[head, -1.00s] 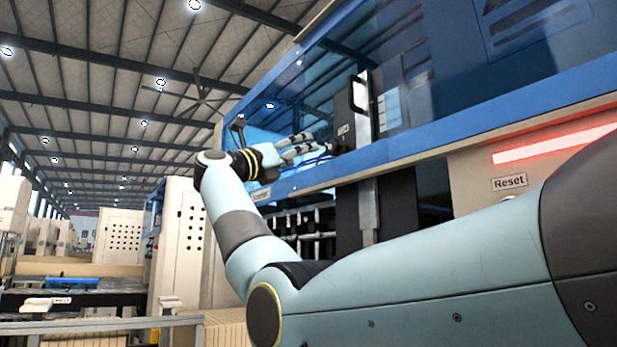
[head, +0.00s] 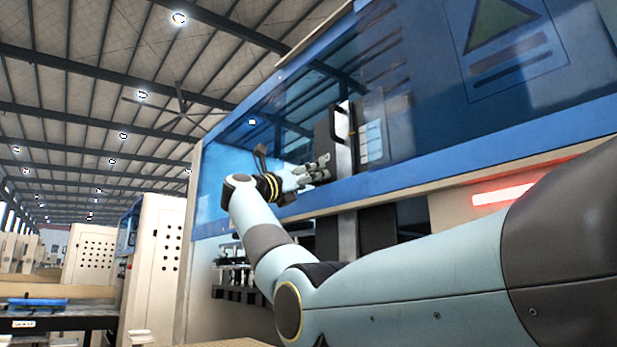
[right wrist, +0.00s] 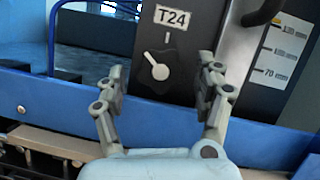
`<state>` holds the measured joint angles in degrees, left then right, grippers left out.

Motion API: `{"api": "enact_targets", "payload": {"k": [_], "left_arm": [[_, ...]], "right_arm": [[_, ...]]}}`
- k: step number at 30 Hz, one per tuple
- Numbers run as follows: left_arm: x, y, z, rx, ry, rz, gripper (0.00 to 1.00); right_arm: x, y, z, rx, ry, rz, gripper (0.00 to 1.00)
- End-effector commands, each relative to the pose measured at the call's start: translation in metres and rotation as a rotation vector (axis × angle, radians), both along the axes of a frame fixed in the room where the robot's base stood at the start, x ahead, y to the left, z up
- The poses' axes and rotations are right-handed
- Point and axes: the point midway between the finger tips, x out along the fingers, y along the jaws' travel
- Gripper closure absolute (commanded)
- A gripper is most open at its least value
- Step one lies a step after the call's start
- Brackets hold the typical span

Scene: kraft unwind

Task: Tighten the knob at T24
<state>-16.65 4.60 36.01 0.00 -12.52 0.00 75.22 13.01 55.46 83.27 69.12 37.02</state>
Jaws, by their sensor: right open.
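The T24 knob (right wrist: 157,72) is a round dark dial with a light pointer, on a black panel under a white T24 label (right wrist: 172,17). Its pointer tilts to the upper left, off the short white mark above it. My right gripper (right wrist: 166,78) is open in the right wrist view, its fingers to either side below the knob and apart from it. In the head view my right gripper (head: 318,172) is at the black panel (head: 333,142), and the knob cannot be made out there. My left gripper is not in view.
A blue rail (head: 440,165) runs across the machine below the panel. A scale plate (right wrist: 283,50) with mm marks is right of the knob. A black handle (right wrist: 262,12) juts out at its upper right. Blue glazing (head: 240,150) lies behind my gripper.

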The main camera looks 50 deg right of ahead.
Motion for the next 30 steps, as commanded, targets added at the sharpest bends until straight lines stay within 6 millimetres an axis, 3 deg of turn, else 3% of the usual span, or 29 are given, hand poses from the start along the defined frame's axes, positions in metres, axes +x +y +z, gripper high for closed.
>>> {"api": "enact_targets", "payload": {"k": [5,18,30], "left_arm": [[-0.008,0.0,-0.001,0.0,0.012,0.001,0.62],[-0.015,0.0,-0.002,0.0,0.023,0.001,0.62],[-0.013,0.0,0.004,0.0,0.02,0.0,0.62]], "right_arm": [[0.0,0.0,0.0,0.0,0.0,0.0,0.31],[0.0,0.0,0.0,-0.001,0.0,0.0,0.86],[0.003,0.0,0.0,-0.023,-0.219,0.0,0.86]]}}
